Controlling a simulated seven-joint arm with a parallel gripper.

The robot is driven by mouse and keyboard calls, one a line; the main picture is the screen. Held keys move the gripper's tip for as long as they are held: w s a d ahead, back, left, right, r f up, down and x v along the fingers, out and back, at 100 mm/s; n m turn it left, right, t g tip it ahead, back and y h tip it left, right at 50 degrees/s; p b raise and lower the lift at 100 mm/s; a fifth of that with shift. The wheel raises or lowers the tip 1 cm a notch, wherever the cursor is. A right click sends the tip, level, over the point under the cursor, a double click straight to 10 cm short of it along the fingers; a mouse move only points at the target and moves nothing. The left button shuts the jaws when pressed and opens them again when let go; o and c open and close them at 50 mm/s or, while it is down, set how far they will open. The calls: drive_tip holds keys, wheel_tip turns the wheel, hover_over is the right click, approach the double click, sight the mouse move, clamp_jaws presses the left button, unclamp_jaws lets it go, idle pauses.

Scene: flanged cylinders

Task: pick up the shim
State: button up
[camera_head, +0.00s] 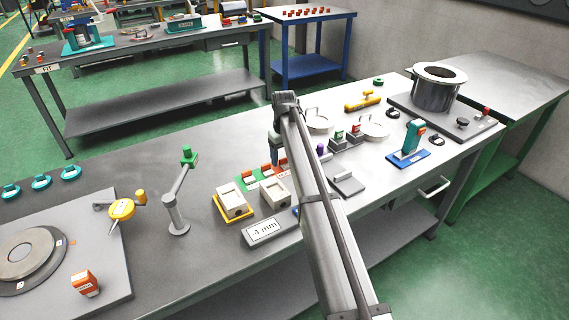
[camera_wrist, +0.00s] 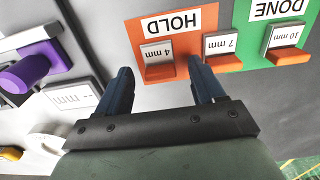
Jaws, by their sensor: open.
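Several shims, each an orange block with a grey label, lie beyond my fingertips in the wrist view. The 4 mm one (camera_wrist: 160,72) is on the orange HOLD mat (camera_wrist: 206,18). The 7 mm one (camera_wrist: 226,63) is by that mat's right edge. The 10 mm one (camera_wrist: 288,57) is on the green DONE mat (camera_wrist: 268,30). The task does not say which shim is meant. My gripper (camera_wrist: 162,80) is open and empty, with the 4 mm shim appearing between its fingertips. In the head view my arm partly hides the shims (camera_head: 267,170).
In the head view, white-topped boxes (camera_head: 232,202) and a display plate (camera_head: 265,231) stand near the arm, a clamp-like stand (camera_head: 177,205) to the left, and a pot (camera_head: 437,92) at the right.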

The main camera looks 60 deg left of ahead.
sight(284, 159)
drive_tip(key=shift+c, duration=0.3)
drive_tip(key=c, duration=1.1)
drive_tip(key=shift+r, duration=0.1)
wheel_tip(284, 159, up, 10)
drive_tip(key=shift+f, duration=0.1)
